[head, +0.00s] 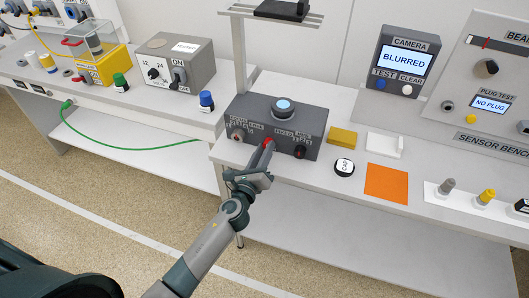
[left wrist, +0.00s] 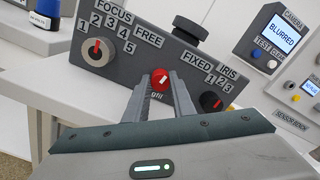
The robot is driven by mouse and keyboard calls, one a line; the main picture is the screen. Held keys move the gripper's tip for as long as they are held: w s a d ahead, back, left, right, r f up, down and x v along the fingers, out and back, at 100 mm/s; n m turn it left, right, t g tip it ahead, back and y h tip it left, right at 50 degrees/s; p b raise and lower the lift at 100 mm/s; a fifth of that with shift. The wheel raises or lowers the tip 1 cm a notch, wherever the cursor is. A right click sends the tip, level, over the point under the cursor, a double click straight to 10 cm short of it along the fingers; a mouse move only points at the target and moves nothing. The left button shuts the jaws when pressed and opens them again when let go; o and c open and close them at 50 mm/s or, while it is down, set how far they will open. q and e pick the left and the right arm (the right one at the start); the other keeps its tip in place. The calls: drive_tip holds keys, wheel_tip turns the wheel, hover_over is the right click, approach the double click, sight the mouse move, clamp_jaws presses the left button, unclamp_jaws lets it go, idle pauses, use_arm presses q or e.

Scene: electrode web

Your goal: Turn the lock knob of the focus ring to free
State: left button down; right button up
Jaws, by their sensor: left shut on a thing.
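A dark grey lens box (head: 311,131) stands on the bench with a round lens on top. On its front is the red lock knob (left wrist: 161,80), between the labels FREE at left and FIXED at right. Its pale mark looks tilted up and right, but the exact setting is hard to tell. My left gripper (head: 267,147) is shut on the red knob, a finger on each side, and hides part of it in the head view. The focus ring knob (left wrist: 97,51), with a scale of several numbers, is left of it. The iris knob (left wrist: 210,101) is right of it.
The camera screen (head: 404,62) reads BLURRED. A yellow block (head: 342,136), a round white dial (head: 344,167), a white piece (head: 385,145) and an orange square (head: 387,184) lie right of the box. A blue-capped post (head: 206,101) stands left of it.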

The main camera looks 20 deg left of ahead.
use_arm(q)
drive_tip(key=n+b, duration=0.1)
drive_tip(key=n, duration=0.4)
drive_tip(key=shift+f+n, duration=0.15)
drive_tip(key=shift+n, duration=0.15)
drive_tip(key=n, duration=0.5)
drive_tip(key=shift+n, duration=0.3)
drive_tip(key=c, duration=1.5)
unclamp_jaws()
drive_tip(key=shift+s+b, duration=0.1)
drive_tip(key=shift+b, duration=0.2)
